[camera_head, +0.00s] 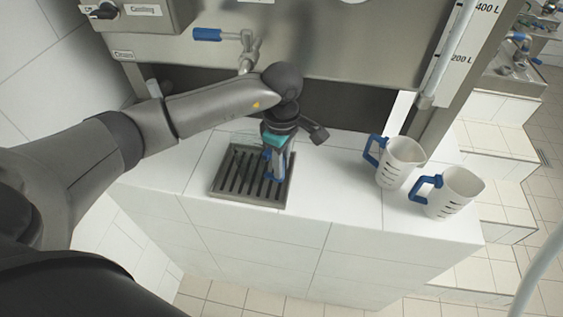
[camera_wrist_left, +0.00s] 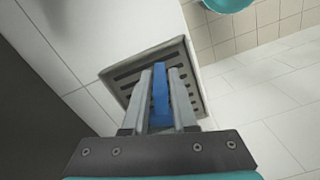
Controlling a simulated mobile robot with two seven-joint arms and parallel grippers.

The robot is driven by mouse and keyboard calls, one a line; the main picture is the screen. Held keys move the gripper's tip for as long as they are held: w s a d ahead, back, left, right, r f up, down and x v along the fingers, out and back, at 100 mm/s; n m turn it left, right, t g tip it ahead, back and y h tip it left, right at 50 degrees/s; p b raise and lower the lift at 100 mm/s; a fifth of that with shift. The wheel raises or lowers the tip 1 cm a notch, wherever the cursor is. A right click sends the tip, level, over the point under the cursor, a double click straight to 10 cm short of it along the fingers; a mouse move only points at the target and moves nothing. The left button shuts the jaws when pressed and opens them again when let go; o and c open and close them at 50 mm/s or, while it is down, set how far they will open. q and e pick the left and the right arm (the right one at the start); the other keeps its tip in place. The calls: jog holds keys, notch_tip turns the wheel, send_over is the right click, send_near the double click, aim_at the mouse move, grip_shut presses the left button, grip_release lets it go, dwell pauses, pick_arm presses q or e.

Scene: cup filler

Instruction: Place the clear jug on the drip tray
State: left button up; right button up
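My left gripper (camera_head: 274,178) is over the right part of the drip tray (camera_head: 245,200), a dark metal tray with slots set in the white tiled counter. In the left wrist view its two grey fingers close on a blue upright handle (camera_wrist_left: 160,92), with the slotted tray (camera_wrist_left: 120,75) behind. The blue handle (camera_head: 268,166) also shows in the head view. The clear jug's body is almost invisible; only a faint outline (camera_head: 232,140) shows left of the gripper. I cannot tell whether the jug touches the tray. My right gripper is not in view.
Two white jugs with blue handles stand on the counter to the right, one behind (camera_head: 401,163) and one nearer (camera_head: 455,193). A steel tank with a blue-handled tap (camera_head: 207,34) is above the tray. Counter between tray and jugs is clear. White steps lie right.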

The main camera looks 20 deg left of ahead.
pick_arm(q)
jog(key=o, duration=0.3)
notch_tip(320, 180, up, 12)
jog(key=shift+r, duration=0.2)
dwell(0.4)
jog(key=shift+w, duration=0.1)
